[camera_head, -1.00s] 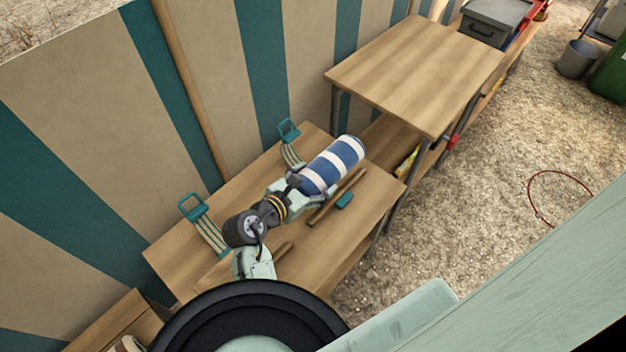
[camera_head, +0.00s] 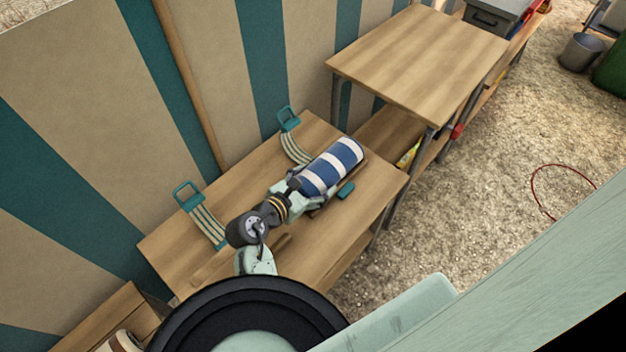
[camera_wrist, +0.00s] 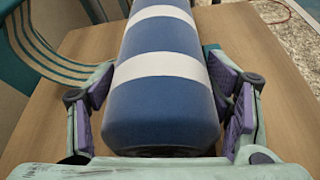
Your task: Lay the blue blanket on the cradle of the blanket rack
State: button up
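The blue blanket (camera_head: 332,167), a roll with white bands, lies lengthwise ahead of my gripper (camera_head: 304,194) above the wooden table. In the wrist view the blanket (camera_wrist: 160,95) fills the space between the purple pads of my gripper (camera_wrist: 163,82), which is shut around its near end. Striped straps with teal buckles (camera_head: 208,224) (camera_head: 294,148) lie on the table at the left. A wooden bar is mostly hidden beneath the blanket. I cannot tell whether the blanket touches it, nor clearly make out the cradle.
A small teal block (camera_head: 346,190) lies right of the blanket. The wooden table (camera_head: 185,250) stands against a striped wall (camera_head: 80,110). A higher table (camera_head: 420,65) with a bare top stands beyond. A bucket (camera_head: 581,54) and red hoop (camera_head: 558,190) are on the ground at right.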

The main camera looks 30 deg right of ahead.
jog(key=o, duration=0.5)
notch_tip(320, 180, up, 10)
dwell(0.6)
